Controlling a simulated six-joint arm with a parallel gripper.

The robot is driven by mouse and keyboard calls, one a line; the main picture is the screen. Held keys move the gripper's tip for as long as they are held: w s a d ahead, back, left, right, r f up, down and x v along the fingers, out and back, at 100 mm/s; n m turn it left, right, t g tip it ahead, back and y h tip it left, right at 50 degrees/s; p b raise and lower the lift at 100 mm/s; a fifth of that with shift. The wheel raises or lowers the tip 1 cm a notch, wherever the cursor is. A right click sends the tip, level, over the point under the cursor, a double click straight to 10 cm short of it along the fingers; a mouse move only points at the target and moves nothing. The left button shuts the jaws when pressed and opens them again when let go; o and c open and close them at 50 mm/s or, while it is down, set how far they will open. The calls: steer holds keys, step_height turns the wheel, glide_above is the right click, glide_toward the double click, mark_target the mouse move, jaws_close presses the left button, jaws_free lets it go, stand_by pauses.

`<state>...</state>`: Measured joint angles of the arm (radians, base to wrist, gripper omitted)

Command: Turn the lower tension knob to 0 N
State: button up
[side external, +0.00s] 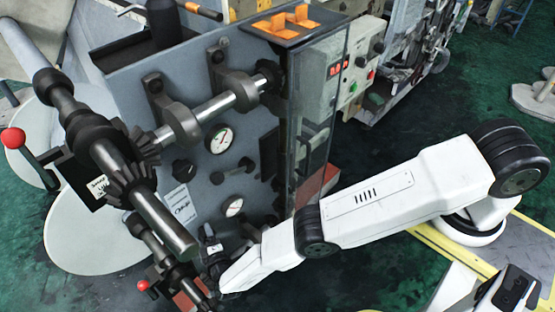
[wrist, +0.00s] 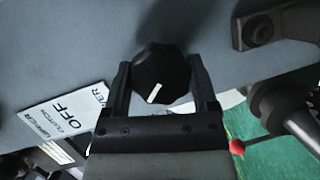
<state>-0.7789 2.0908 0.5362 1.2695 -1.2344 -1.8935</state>
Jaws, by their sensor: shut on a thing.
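The lower tension knob (wrist: 165,64) is a black, faceted knob on the grey panel, with a white pointer line on its face. In the wrist view the line points down and slightly left. My gripper (wrist: 160,78) is shut on the knob, one finger on each side. In the side view my gripper (side external: 213,268) is low at the panel, and the gripped knob is not clearly made out. The lower gauge (side external: 234,207) is a round white dial above my gripper; its reading is too small to tell.
Another black knob (side external: 184,170) and an upper gauge (side external: 220,140) sit higher on the panel. A white label reading OFF (wrist: 62,115) is left of my gripper. A bar with a red ball (wrist: 237,147) and a dark bracket (wrist: 270,25) are to its right. Rollers (side external: 150,215) stand close by.

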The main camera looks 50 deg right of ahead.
steer(key=shift+n+t+h, duration=0.3)
steer(key=shift+n, duration=0.5)
stand_by(0.4)
steer(key=o, duration=1.1)
steer(key=shift+o, duration=0.2)
steer(key=shift+s+a, duration=0.15)
steer(key=v, duration=0.7)
steer(key=shift+s, duration=0.25)
